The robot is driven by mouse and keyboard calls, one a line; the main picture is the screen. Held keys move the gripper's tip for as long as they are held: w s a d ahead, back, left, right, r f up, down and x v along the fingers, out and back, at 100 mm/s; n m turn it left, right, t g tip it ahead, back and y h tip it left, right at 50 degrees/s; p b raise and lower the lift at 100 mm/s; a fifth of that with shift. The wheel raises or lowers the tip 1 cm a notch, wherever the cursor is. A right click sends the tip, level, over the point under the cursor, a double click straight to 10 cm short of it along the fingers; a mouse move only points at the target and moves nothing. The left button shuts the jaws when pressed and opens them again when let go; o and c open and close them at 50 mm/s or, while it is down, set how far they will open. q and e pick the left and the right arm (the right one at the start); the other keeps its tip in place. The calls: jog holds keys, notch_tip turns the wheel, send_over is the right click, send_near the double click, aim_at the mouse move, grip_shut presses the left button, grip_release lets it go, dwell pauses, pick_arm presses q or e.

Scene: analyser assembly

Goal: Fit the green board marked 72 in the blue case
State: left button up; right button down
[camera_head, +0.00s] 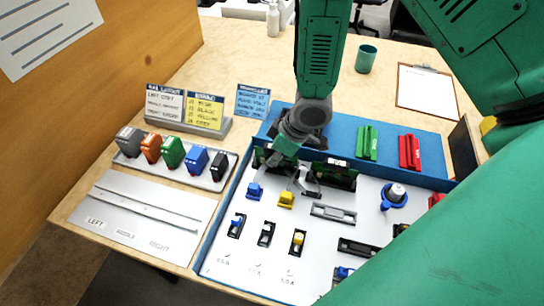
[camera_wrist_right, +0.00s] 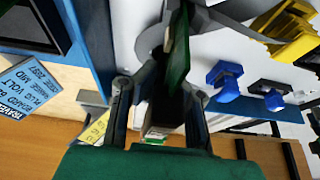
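My right gripper (camera_head: 302,182) reaches down over the blue-edged tray, beside a black part with a green top edge (camera_head: 338,172). In the right wrist view its fingers (camera_wrist_right: 157,110) are well apart. A thin green board (camera_wrist_right: 178,50) shows edge-on between and beyond them, nearer the right-hand finger; I see no clear grip on it. No number 72 is readable. A blue case (camera_head: 195,158) stands in a row of coloured cases on a grey rack at the left. Its opening cannot be made out. My left gripper is not in view.
A grey plate (camera_head: 140,219) marked LEFT, MIDDLE and RIGHT lies at the left. The tray (camera_head: 222,222) holds small blue and yellow parts near my gripper. Green (camera_head: 367,143) and red (camera_head: 409,151) parts stand on its back ledge. Sign cards (camera_head: 205,111) stand behind the rack.

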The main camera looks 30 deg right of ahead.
aim_at(269, 146)
jog(key=shift+f, duration=0.15)
jog(key=c, duration=1.6)
grip_release()
jog(key=shift+c, duration=0.2)
jog(key=shift+o, duration=0.4)
jog(key=shift+o, duration=1.2)
notch_tip(269, 146, up, 7)
jog(key=p, duration=0.7)
